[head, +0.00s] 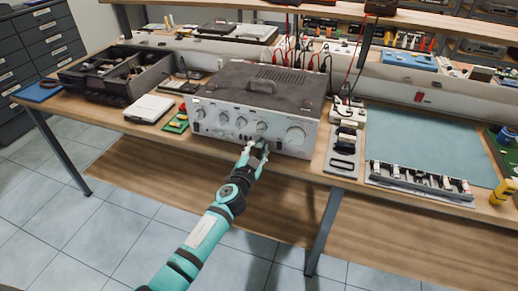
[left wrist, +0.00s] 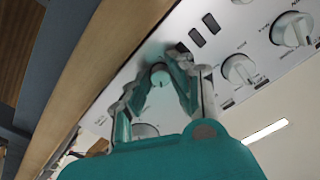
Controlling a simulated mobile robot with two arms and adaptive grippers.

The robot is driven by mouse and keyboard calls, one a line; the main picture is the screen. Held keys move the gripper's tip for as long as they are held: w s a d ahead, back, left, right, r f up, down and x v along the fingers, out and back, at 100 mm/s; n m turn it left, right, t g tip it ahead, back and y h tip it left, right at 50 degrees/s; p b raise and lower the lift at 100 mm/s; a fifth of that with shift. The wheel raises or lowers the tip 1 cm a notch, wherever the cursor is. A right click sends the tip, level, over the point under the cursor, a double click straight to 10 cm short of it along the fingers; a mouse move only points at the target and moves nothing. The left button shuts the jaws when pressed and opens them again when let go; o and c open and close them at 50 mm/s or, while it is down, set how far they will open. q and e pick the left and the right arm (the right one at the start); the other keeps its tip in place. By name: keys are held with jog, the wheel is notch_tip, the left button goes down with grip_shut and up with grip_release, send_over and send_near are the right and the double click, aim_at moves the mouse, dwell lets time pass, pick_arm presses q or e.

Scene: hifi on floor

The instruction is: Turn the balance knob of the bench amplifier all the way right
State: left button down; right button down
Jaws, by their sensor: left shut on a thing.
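The bench amplifier (head: 262,82) stands on the wooden bench with its silver front panel facing me. My left gripper (head: 257,146) is at the lower part of the panel, left of that large knob. In the left wrist view its two fingers are shut on a small round knob (left wrist: 160,75), one on each side. Other knobs (left wrist: 240,70) show beside it. I cannot read the label of the held knob, so I cannot confirm it is the balance knob. My right gripper is not in view.
A black open case (head: 115,78), a white box (head: 149,108) and a green circuit board (head: 177,123) lie left of the amplifier. The bench edge runs just below the panel.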

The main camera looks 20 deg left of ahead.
pick_arm(q)
jog(key=m, duration=0.4)
jog(key=shift+m, duration=0.3)
jog(key=m, duration=0.4)
jog(key=shift+m+b, duration=0.3)
jog(key=m, duration=0.4)
jog(key=shift+m, duration=2.3)
jog(key=c, duration=1.2)
grip_release()
jog(key=shift+o, duration=0.2)
jog(key=shift+s, duration=0.1)
jog(key=s, duration=1.2)
jog(key=shift+a, duration=0.25)
